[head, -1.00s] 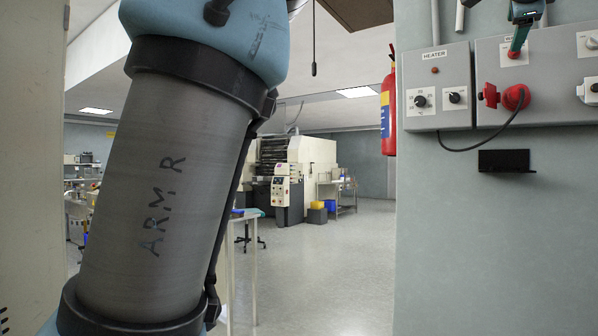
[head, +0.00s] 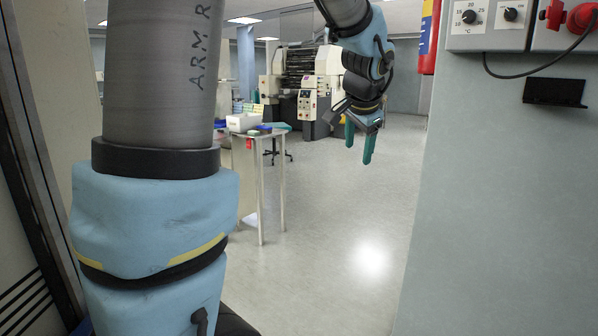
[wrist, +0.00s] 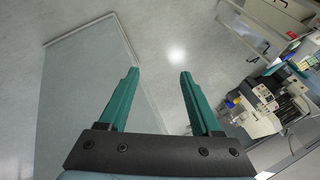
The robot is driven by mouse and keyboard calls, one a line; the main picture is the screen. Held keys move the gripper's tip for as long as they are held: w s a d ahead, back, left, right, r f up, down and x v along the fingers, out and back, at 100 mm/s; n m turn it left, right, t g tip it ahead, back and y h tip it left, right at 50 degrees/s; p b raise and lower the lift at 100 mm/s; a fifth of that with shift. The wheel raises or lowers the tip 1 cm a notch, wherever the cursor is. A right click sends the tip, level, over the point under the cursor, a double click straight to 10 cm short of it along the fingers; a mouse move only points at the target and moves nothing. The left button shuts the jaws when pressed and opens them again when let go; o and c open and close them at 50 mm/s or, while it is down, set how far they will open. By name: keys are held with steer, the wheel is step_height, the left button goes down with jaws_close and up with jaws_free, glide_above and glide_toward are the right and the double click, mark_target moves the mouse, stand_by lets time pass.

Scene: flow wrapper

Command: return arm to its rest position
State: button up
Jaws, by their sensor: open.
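My gripper (head: 360,143) hangs at upper centre in the head view, its teal fingers pointing down over the open floor. In the wrist view, my gripper (wrist: 160,85) shows both teal fingers spread apart with nothing between them. It is clear of the wall panel and touches nothing that I can see. My arm's grey link marked "ARM R" fills the left of the head view and hides part of the room.
A grey control box (head: 490,24) with knobs, a red connector (head: 581,17), a black bracket (head: 555,92) and a red extinguisher (head: 429,38) are on the right wall. A table (head: 260,134) stands left of centre. The floor (head: 330,235) between is clear.

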steer(key=s+a+f+n+g+p, duration=0.1)
steer(key=s+a+f+n+g, duration=0.1)
steer(key=s+a+f+n, duration=0.3)
steer(key=s+a+f+n+g+y+p, duration=0.1)
steer(key=s+a+f+n, duration=0.4)
steer(key=a, duration=1)
steer(key=s+f+g+p, duration=0.1)
steer(key=s+f, duration=0.2)
steer(key=s, duration=0.2)
steer(key=shift+s+a+f+n+g, duration=0.15)
steer(key=shift+s+f+n+g, duration=0.1)
steer(key=shift+s+n+g, duration=0.15)
steer(key=shift+o, duration=0.2)
steer(key=shift+w, duration=0.1)
